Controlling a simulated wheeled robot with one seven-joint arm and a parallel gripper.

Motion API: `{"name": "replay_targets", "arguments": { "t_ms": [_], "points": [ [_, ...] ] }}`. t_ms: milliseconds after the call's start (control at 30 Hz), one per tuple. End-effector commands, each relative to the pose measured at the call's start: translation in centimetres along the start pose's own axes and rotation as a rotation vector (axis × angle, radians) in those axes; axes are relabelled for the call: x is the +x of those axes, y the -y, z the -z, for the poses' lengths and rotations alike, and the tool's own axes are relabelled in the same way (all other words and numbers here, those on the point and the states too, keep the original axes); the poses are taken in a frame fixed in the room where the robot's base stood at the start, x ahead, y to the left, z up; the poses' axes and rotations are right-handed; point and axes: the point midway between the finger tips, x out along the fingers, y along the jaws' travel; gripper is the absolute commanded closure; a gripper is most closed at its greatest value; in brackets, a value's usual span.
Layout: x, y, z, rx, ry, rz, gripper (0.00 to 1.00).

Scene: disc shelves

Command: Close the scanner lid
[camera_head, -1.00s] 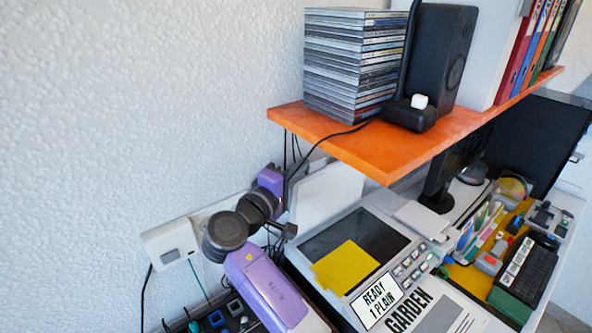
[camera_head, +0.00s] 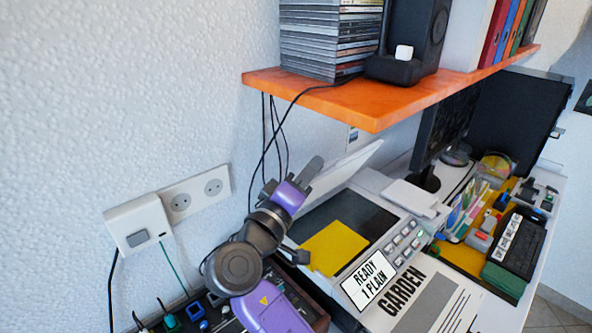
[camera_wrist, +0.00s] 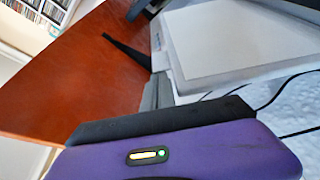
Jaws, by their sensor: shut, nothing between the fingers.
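The scanner (camera_head: 398,240) is a pale machine with a dark glass and a row of buttons. A yellow sheet (camera_head: 335,248) lies on its glass. Its white lid (camera_head: 345,168) stands open, tilted up at the back beneath the shelf. My gripper (camera_head: 311,168) is shut and empty, raised at the lid's left edge and covering part of it in the head view. In the wrist view a broad white panel, which looks like the lid (camera_wrist: 235,40), fills the upper right beyond my purple gripper body. I cannot tell whether they touch.
An orange shelf (camera_head: 345,108) overhangs the lid, with stacked disc cases (camera_head: 322,40) and a black speaker (camera_head: 420,40). Cables (camera_head: 268,150) hang near my gripper. A wall socket (camera_head: 180,203) is at the left. A labelled GARDEN paper (camera_head: 425,305) lies in front.

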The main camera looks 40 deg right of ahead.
Motion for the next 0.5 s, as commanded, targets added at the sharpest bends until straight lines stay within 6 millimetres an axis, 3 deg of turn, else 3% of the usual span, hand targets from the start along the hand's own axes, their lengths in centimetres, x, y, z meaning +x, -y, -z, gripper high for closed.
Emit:
{"name": "replay_targets", "arguments": {
  "t_ms": [33,200,500],
  "points": [
    [-0.5,0.8,-1.3,0.033,0.0,-0.01,1.0],
    [-1.2,0.5,-3.5,0.123,0.001,-0.042,1.0],
    [-1.9,0.4,-5.5,0.117,0.001,-0.04,1.0]
  ]
}}
